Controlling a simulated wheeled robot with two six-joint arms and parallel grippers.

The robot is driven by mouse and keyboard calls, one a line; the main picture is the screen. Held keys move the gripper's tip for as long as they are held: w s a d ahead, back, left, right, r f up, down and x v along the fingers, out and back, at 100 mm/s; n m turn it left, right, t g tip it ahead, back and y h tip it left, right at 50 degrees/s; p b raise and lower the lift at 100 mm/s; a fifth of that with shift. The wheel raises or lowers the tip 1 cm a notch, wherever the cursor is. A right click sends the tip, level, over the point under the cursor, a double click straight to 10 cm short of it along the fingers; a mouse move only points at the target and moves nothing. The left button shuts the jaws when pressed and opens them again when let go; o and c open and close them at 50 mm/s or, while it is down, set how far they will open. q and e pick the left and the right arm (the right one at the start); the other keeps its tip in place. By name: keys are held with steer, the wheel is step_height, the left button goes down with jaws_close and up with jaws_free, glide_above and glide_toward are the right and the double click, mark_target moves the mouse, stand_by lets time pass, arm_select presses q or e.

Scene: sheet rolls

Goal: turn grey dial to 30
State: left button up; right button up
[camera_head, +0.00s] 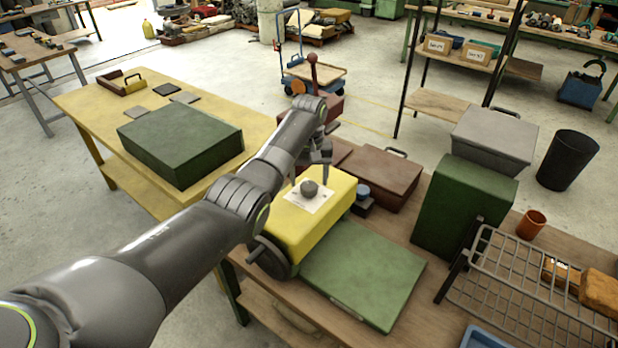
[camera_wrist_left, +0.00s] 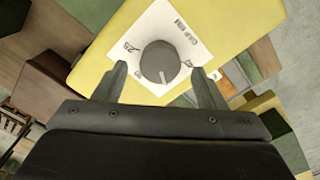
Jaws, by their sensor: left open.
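The grey dial (camera_head: 309,188) sits on a white scale plate (camera_head: 296,200) on top of a yellow box (camera_head: 312,228). In the left wrist view the round dial (camera_wrist_left: 160,62) has a pale pointer mark at its lower edge, toward my wrist. The printed numbers on the plate (camera_wrist_left: 185,28) are too small to read surely. My left gripper (camera_wrist_left: 158,78) is open, its two fingers apart on either side of the dial's lower part; no contact is visible. My right gripper is not visible.
A green panel (camera_head: 365,270) lies in front of the yellow box. A dark red case (camera_head: 378,178) and a small dark item with a blue top (camera_head: 362,194) stand close by. A green box (camera_head: 462,208) and wire rack (camera_head: 530,285) occupy the right side.

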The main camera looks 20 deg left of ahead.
arm_select(q)
steer(key=shift+f, duration=0.75)
steer(key=c, duration=1)
